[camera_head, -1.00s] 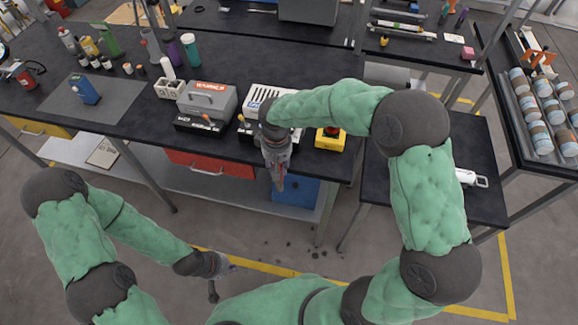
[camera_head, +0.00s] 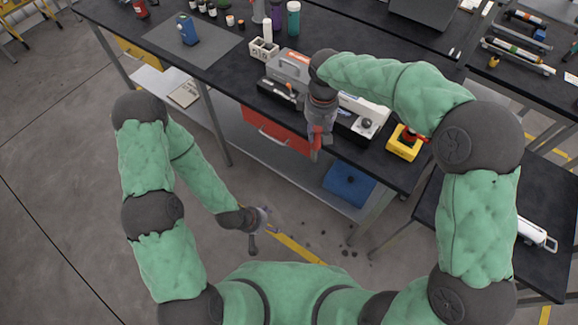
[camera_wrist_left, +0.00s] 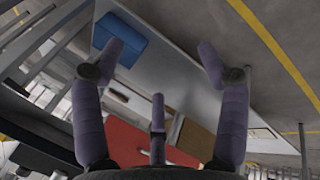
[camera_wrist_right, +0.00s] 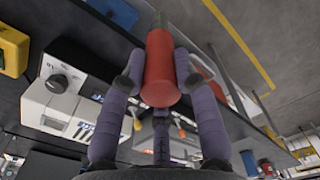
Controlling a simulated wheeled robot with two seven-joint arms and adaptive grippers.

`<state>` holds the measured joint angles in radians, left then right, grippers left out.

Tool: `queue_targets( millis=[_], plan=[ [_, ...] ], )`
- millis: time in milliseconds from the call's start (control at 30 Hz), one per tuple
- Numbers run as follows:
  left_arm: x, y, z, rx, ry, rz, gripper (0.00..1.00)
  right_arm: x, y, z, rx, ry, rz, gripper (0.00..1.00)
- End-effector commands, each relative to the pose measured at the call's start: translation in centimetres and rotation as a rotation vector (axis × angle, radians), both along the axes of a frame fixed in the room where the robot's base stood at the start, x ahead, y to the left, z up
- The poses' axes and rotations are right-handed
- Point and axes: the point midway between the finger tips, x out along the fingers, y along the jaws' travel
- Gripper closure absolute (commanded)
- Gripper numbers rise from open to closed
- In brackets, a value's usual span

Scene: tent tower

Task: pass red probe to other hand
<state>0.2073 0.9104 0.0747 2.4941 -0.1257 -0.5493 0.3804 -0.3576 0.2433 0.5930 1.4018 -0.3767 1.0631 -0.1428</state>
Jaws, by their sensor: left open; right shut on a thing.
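The red probe (camera_wrist_right: 160,68) is held between the fingers of my right gripper (camera_wrist_right: 160,80), which is shut on it. In the head view my right gripper (camera_head: 319,132) hangs in front of the workbench edge, with the red probe (camera_head: 315,155) pointing down. My left gripper (camera_head: 265,222) is lower and to the left of it, over the floor and apart from the probe. In the left wrist view its fingers (camera_wrist_left: 160,70) are spread wide with nothing between them. The probe's upper part is hidden by the right fingers.
The black workbench (camera_head: 225,65) carries a grey case (camera_head: 290,65), a yellow box with a red button (camera_head: 403,145) and bottles. A red drawer (camera_head: 272,132) and a blue box (camera_head: 348,185) sit below. A side table (camera_head: 530,185) stands at right.

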Motion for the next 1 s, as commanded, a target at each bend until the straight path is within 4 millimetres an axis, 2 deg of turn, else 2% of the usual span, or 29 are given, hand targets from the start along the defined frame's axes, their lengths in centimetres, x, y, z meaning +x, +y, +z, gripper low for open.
queue_targets(
  millis=[200, 467, 767, 1000],
  plan=[
    [2.8, -0.7, 2.1, -0.133, -0.06, 0.272, 0.26, 0.0, 0.0, 0.0, 0.001, -0.001, -0.001, 1.0],
    [5.5, -2.0, 5.5, -0.381, -0.089, 0.573, 0.26, 0.0, 0.0, 0.0, 0.001, -0.001, -0.002, 1.0],
    [7.6, -3.7, 10.7, -0.761, -0.036, 0.865, 0.26, 0.0, 0.0, 0.0, 0.001, -0.001, -0.002, 1.0],
    [8.3, -4.9, 15.5, -1.11, 0.102, 1.04, 0.26, 0.0, 0.0, 0.0, 0.001, -0.001, -0.002, 1.0]
  ],
)
